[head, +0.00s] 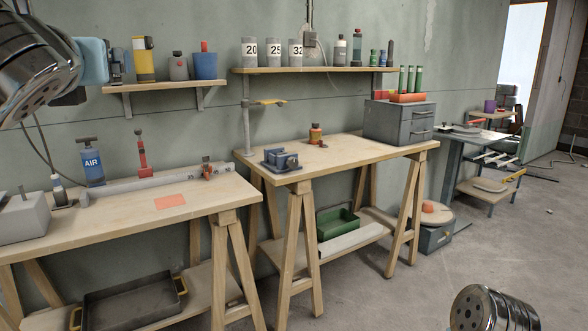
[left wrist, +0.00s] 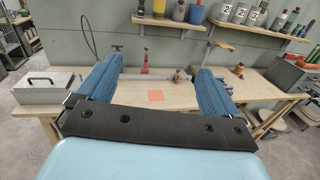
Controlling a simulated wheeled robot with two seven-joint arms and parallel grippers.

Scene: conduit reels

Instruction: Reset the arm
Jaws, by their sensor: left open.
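My left gripper (left wrist: 158,66) is open and empty in the left wrist view. Its two blue fingers stand wide apart, raised in front of the left workbench with nothing between them. In the head view my left arm (head: 35,65) comes in at the upper left, high in front of the wall. A metal part of my right arm (head: 490,309) shows at the lower right edge of the head view. My right gripper is out of the picture.
The left workbench (head: 120,222) carries a grey pipe, a blue air pump (head: 91,162), an orange sheet (head: 170,201) and a grey box (head: 22,218). The middle workbench (head: 345,152) holds a blue vise (head: 281,160) and grey drawers (head: 398,122). Wall shelves hold bottles. Floor at right is mostly clear.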

